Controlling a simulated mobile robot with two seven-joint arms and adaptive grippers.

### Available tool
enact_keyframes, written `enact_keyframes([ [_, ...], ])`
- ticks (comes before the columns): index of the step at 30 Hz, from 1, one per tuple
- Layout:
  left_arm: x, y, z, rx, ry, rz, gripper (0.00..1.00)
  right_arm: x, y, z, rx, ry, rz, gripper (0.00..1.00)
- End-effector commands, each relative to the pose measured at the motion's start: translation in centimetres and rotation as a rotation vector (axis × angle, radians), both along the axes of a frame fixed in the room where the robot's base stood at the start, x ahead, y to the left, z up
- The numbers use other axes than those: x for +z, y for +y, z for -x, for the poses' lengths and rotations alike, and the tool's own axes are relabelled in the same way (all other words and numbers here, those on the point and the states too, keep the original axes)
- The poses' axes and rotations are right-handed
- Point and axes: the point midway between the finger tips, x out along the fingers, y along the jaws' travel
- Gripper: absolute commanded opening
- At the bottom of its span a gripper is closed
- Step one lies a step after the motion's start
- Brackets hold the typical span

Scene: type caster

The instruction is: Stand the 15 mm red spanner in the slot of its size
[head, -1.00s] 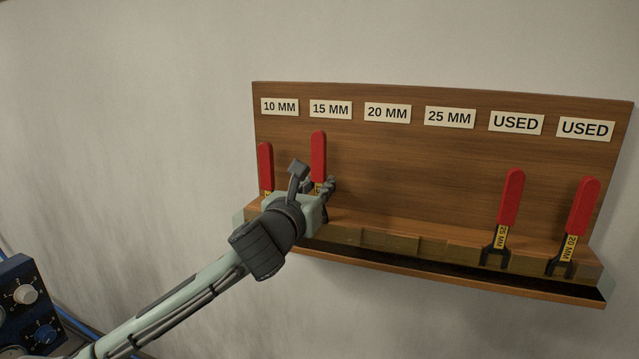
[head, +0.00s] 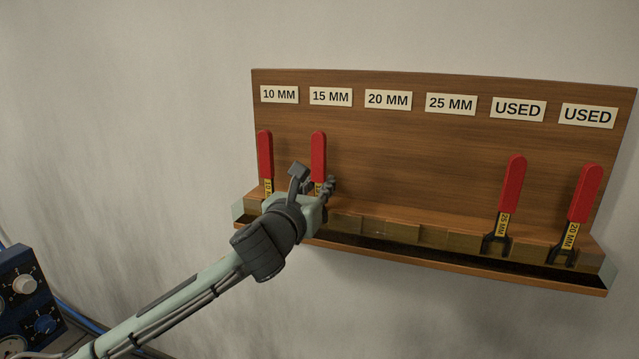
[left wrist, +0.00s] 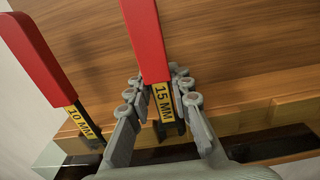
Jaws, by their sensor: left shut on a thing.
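The 15 mm red spanner (head: 318,155) is upright under the "15 MM" label (head: 331,97) of the wooden rack (head: 430,165). My left gripper (head: 327,187) is shut on it around its yellow size tag. In the left wrist view the spanner's tag (left wrist: 163,102) reads 15 MM between the two fingers (left wrist: 160,90). Its dark lower end is down at the rack's ledge, partly hidden by the fingers; I cannot tell how deep it sits in the slot. Its handle top is about level with that of the 10 mm spanner. My right gripper is not in view.
The 10 mm spanner (head: 265,155) stands just left, close to my gripper. The 25 mm spanner (head: 510,190) and 20 mm spanner (head: 584,195) stand under the "USED" labels. The places under "20 MM" and "25 MM" are empty. A blue panel (head: 30,300) is at lower left.

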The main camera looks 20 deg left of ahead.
Motion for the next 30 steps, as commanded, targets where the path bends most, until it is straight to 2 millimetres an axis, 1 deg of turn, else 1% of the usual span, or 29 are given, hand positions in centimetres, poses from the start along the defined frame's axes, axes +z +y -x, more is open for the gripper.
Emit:
enact_keyframes([
  [9,-0.8,0.0,0.0,0.0,-0.001,0.0,0.0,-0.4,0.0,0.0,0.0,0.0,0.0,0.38],
  [10,-0.7,0.0,0.0,0.0,-0.001,0.0,0.22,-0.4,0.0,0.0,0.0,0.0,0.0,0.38],
  [15,-0.7,0.0,0.0,0.0,0.0,0.0,0.43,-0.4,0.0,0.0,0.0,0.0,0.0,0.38],
  [16,-0.7,0.0,0.0,0.0,0.0,0.0,0.45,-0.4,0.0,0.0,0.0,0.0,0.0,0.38],
  [25,-0.8,0.0,0.2,0.0,0.001,0.0,0.45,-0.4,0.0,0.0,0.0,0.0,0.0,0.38],
  [28,-0.9,0.0,1.0,-0.001,0.002,-0.001,0.45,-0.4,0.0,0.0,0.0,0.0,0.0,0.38],
  [30,-0.9,0.1,2.1,-0.002,0.002,-0.002,0.45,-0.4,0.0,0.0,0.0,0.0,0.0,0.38],
])
